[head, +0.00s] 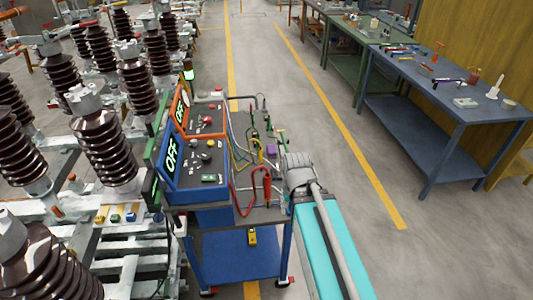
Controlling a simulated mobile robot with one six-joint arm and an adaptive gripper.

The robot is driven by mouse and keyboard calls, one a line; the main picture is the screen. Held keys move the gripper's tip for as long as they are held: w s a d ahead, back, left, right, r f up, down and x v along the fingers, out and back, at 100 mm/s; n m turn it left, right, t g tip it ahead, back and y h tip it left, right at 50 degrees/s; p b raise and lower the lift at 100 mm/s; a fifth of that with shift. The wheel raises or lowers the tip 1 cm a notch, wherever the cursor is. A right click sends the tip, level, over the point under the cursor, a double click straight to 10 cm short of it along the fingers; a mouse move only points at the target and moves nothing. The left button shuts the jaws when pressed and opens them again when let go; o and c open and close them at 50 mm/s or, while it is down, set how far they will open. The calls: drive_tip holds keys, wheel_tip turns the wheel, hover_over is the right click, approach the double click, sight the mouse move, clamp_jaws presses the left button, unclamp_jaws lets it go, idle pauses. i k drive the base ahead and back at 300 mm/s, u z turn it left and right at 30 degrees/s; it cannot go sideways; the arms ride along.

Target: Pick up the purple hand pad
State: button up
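A small purple block (271,151), which looks like the purple hand pad, is on the right side of the cart's dark top. It is too small to make out its shape. My gripper end (297,168) is a grey mass at the cart's right edge, just right of and slightly below the purple block in the picture. Its fingers cannot be made out, so I cannot tell whether it is open or touching anything.
The blue cart (240,257) carries OFF panels, a red clamp (266,186) and several cables close to the purple block. Brown insulators (103,150) crowd the left. A blue workbench (440,113) with small tools stands at right. The floor between is clear.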

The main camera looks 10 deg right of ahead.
sight(271, 150)
drive_tip(key=z, duration=0.1)
drive_tip(key=i, duration=1)
drive_tip(key=u, duration=0.05)
